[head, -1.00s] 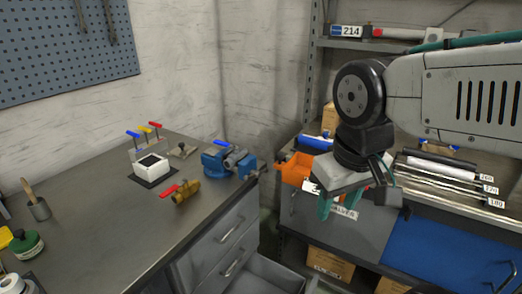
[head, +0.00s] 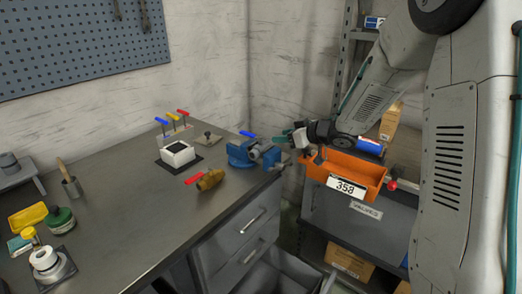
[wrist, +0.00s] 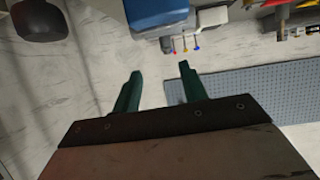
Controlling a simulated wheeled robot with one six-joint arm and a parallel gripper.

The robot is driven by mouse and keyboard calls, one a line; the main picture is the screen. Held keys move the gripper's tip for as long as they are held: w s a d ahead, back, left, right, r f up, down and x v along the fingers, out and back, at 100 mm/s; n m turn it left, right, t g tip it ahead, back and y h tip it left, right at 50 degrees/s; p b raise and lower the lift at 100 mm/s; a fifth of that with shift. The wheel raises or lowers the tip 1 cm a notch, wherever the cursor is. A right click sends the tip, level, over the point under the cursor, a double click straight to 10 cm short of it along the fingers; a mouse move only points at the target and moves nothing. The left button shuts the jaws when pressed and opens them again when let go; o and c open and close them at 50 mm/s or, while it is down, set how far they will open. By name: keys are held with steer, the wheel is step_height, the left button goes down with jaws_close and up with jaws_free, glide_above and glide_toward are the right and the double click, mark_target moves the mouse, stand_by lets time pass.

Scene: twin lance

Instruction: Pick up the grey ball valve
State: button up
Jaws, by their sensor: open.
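No thing is plainly a grey ball valve. A blue lever handle (head: 247,134) shows just behind the blue bench vise (head: 241,153); the body under it is hidden or too small to tell. A brass valve (head: 209,180) with a red handle lies on the bench in front. My gripper (head: 284,136) is at the bench's right end, just right of the blue handle and above the vise's level, pointing left. In the wrist view its two green fingers (wrist: 158,82) are apart with nothing between them. Part of the blue vise (wrist: 155,14) appears at the top there.
A white box (head: 177,154) and a rack with blue, yellow and red handles (head: 175,132) stand left of the vise. A drawer (head: 275,272) stands open below. The bench's front middle is clear.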

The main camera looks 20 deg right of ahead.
mark_target(262, 139)
steer(key=x, duration=0.5)
steer(key=a+x, duration=0.1)
steer(key=x, duration=0.2)
steer(key=shift+s+f, duration=0.15)
steer(key=shift+s, duration=0.1)
steer(key=shift+y, duration=0.3)
jaws_close()
